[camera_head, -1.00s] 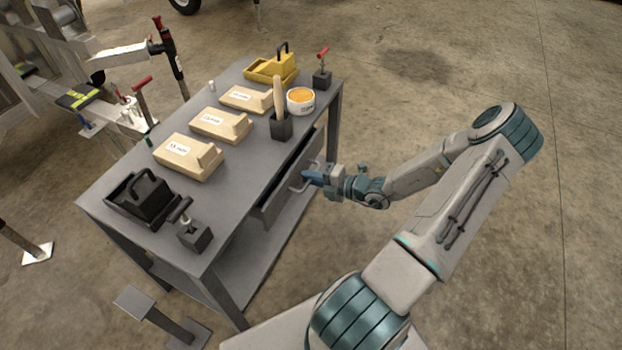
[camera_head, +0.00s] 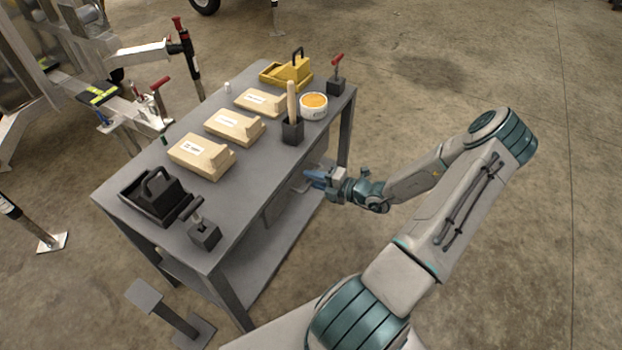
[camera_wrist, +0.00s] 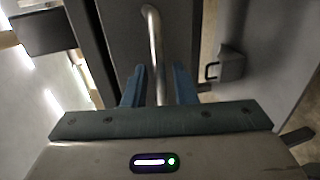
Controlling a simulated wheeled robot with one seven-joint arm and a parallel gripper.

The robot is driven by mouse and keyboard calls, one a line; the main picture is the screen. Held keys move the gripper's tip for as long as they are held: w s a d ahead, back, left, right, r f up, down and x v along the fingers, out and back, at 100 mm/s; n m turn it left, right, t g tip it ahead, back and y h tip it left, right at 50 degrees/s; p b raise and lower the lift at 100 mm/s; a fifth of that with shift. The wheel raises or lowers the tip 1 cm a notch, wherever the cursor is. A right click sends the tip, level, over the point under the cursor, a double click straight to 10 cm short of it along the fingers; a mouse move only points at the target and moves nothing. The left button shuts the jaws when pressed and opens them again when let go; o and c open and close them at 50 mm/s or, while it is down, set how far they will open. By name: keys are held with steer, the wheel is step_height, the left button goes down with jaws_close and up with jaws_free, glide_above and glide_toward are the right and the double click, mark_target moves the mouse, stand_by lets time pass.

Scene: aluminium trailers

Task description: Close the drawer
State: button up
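The drawer (camera_head: 276,208) is under the top of the grey workbench (camera_head: 262,152), and its front sits close beneath the table edge. I cannot tell from the head view whether it is fully flush. Its curved metal handle (camera_wrist: 154,50) stands out from the dark drawer front (camera_wrist: 125,38) in the wrist view. My gripper (camera_head: 308,178) is at the handle. In the wrist view the two blue fingers (camera_wrist: 159,88) are apart, with the handle bar between them and gaps visible at both sides.
A metal post stand (camera_head: 170,312) is at the bench's near end. The floor to the right is clear.

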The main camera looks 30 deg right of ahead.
steer(key=p+v, duration=0.2)
steer(key=v, duration=1.1)
steer(key=s+a+r+n+g+p, duration=0.1)
steer(key=a+r+n+g+p, duration=0.3)
steer(key=a+r+n+g, duration=0.5)
steer(key=a+r+n+g+p, duration=0.3)
steer(key=a+r+n+p, duration=0.25)
steer(key=r+n, duration=0.8)
steer(key=s+a+r+n+h+p, duration=0.2)
steer(key=s+a+r+n, duration=0.1)
steer(key=r+n, duration=0.4)
steer(key=s+a+r+n+t+h+p, duration=0.1)
steer(key=s+a+r+n+h+p, duration=0.1)
steer(key=r+n, duration=0.5)
steer(key=s+a+r+n+h+p, duration=0.3)
steer(key=r+n+h+p, duration=0.1)
steer(key=r+n, duration=0.4)
steer(key=n, duration=0.2)
steer(key=shift+s+a+n+t, duration=0.3)
steer(key=shift+n+t, duration=0.05)
steer(key=shift+t, duration=0.05)
